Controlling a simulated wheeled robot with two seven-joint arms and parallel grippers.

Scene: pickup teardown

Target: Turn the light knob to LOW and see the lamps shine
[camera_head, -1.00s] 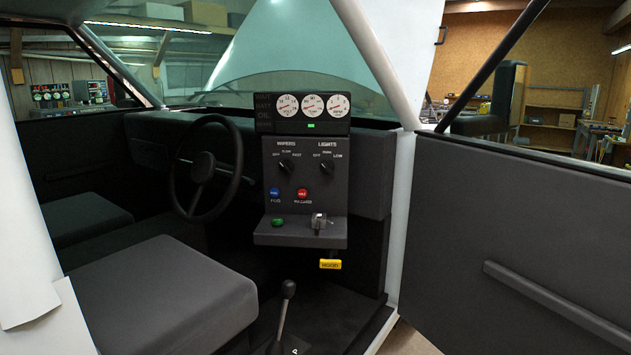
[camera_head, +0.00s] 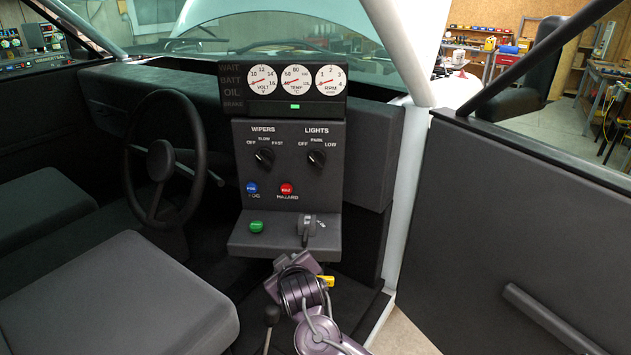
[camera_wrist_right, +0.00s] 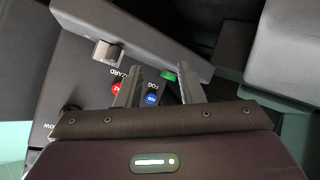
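The light knob (camera_head: 316,158) is a black rotary knob under the LIGHTS label, with OFF, PARK and LOW around it. I cannot tell surely which mark it points to. My right gripper (camera_head: 284,264) is below the panel's shelf, lower than the knob and apart from it. In the right wrist view the gripper (camera_wrist_right: 161,84) has its two fingers apart with nothing between them. A dark knob (camera_wrist_right: 70,108) near the LOW lettering is partly hidden by the gripper body there. My left gripper is not in view. No lamps are visible.
The wiper knob (camera_head: 264,158), blue fog button (camera_head: 252,188) and red hazard button (camera_head: 286,190) are close by. The shelf (camera_head: 280,240) juts out with a green button (camera_head: 257,227) and a grey switch (camera_head: 307,229). The steering wheel (camera_head: 160,160) stands left, the open door (camera_head: 520,240) right.

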